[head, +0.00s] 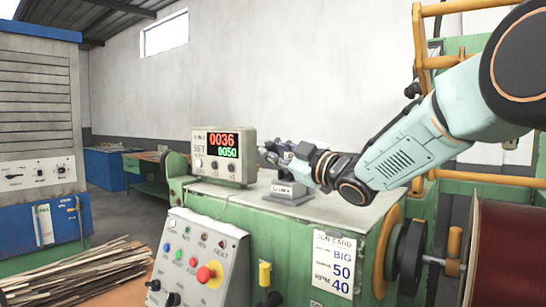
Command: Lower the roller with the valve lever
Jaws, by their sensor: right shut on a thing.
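My right arm comes in from the right, and its gripper (272,154) is over the winding machine's top at the grey valve block (289,190). The gripper is shut on the valve lever; its fingers and wrist hide most of the lever. The valve block sits on the pale top of the green machine cabinet. I cannot clearly make out the roller; an orange bar frame (420,45) stands at the upper right, partly behind my arm. My left gripper is out of view.
A counter box (223,157) reading 0036 over 0050 stands left of the gripper. A button panel (203,265) with a red knob is in front. A job card (333,262) hangs on the cabinet. A dark red wire drum (508,255) is at right.

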